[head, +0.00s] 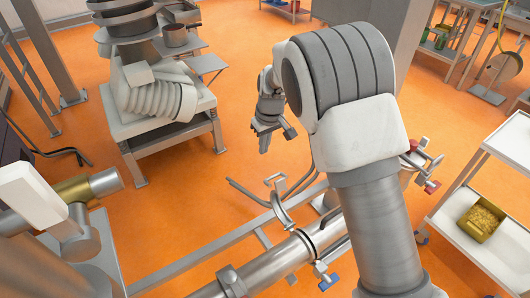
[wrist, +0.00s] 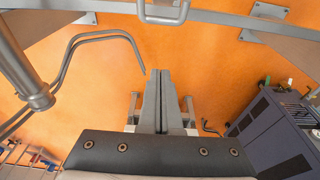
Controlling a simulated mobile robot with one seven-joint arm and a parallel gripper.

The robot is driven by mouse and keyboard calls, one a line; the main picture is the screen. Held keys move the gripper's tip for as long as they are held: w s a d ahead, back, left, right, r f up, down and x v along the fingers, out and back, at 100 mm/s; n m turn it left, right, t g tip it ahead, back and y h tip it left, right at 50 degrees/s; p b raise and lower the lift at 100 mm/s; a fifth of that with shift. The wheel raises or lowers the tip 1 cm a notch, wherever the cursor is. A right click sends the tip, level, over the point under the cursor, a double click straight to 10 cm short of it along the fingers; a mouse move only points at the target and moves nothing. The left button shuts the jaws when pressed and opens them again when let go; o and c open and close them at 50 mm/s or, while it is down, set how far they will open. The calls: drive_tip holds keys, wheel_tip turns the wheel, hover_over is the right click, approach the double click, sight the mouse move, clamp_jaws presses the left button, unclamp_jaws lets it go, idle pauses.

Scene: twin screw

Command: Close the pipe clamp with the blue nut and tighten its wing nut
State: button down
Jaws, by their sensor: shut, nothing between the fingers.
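A grey pipe (head: 262,272) runs diagonally across the bottom of the head view. A blue nut (head: 329,283) sits on a small metal fitting at its near side, beside a dark ring around the pipe. My arm hides part of the pipe.
Bent thin rods (wrist: 100,36) are left of my fingers in the wrist view. Red-nutted fittings (head: 431,187) lie right of my arm. A white cart (head: 510,205) with a yellow bin (head: 480,222) stands at right. Orange floor (head: 180,215) is open behind the pipe.

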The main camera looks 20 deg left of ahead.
wheel_tip(320, 180, down, 8)
drive_tip(key=s+d, duration=0.1)
drive_tip(key=d, duration=0.1)
drive_tip(key=shift+s+r, duration=0.2)
drive_tip(key=shift+s, duration=0.1)
idle(0.5)
drive_tip(key=shift+s+d+r+y+b, duration=0.3)
drive_tip(key=shift+d+r+b, duration=0.05)
drive_tip(key=shift+b, duration=0.55)
